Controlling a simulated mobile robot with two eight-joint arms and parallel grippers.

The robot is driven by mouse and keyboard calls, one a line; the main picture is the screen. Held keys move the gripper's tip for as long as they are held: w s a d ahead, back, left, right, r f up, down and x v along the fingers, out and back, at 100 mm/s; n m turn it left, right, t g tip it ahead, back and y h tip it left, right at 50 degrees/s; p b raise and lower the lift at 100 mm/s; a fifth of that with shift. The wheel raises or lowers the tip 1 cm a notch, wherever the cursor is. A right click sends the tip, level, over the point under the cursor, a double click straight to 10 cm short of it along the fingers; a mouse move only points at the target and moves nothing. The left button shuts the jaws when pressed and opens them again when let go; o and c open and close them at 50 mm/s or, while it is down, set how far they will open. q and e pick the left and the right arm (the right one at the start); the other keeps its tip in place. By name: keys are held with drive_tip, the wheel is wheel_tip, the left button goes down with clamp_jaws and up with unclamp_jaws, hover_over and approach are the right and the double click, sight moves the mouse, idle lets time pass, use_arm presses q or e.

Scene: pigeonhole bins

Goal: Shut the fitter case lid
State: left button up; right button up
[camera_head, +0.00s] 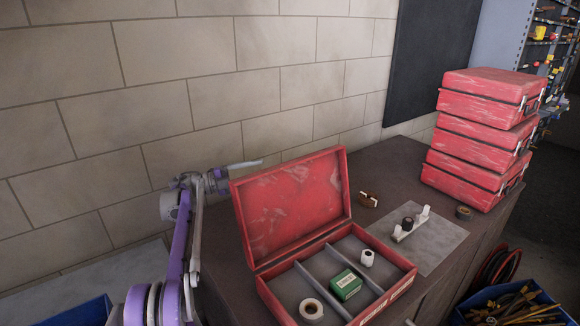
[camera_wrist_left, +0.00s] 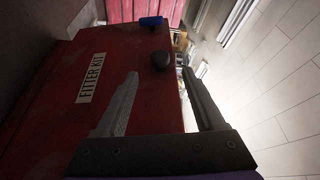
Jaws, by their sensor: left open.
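The red fitter case (camera_head: 352,312) stands on the dark bench with its lid (camera_head: 290,203) raised, leaning back slightly. My left gripper (camera_head: 240,168) is behind the lid, near its upper left corner, with one grey finger showing there. In the left wrist view the lid's outer face (camera_wrist_left: 55,130) bears a "FITTER KIT" label (camera_wrist_left: 91,78). The open fingers (camera_wrist_left: 157,90) are near the lid's edge, one in front of the face and one beyond the edge; I cannot tell whether they touch it. My right gripper is not in view.
The case compartments hold a green box (camera_head: 346,285), a white roll (camera_head: 311,309) and a small white cylinder (camera_head: 367,258). A bracket (camera_head: 411,224) lies on a grey mat (camera_head: 440,255). Red cases (camera_head: 478,140) are stacked at right. A block wall (camera_head: 150,90) runs behind.

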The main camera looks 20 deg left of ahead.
sight(286, 167)
use_arm(q)
drive_tip(key=p+x, duration=0.1)
drive_tip(key=x, duration=0.8)
drive_tip(key=shift+w+d, duration=0.15)
drive_tip(key=shift+d, duration=0.05)
clamp_jaws()
drive_tip(key=shift+r, duration=0.1)
idle(1.0)
